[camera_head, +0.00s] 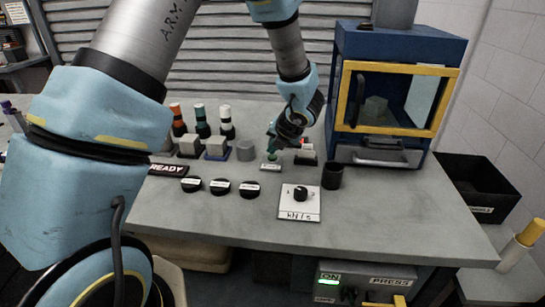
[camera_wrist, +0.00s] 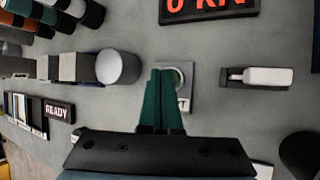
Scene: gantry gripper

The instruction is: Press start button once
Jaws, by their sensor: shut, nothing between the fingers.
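The start button (camera_head: 271,166) is a small light plate with a green round top, near the middle of the bench in the head view. In the wrist view its plate (camera_wrist: 187,99) and a pale ring with green show just beside and beyond my fingertips, partly hidden by them. My gripper (camera_head: 273,151) is shut and empty, with its fingers pointing down at the button. In the wrist view the two dark green fingers (camera_wrist: 161,72) lie together, their tips over the left part of the button. I cannot tell whether they touch it.
A grey cylinder (camera_head: 246,150) and blocks stand left of the button. A dark cup (camera_head: 332,175) and a knob plate (camera_head: 300,204) are to the right and in front. A blue press with a yellow-framed window (camera_head: 398,97) stands at the back right. A READY sign (camera_head: 168,170) lies left.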

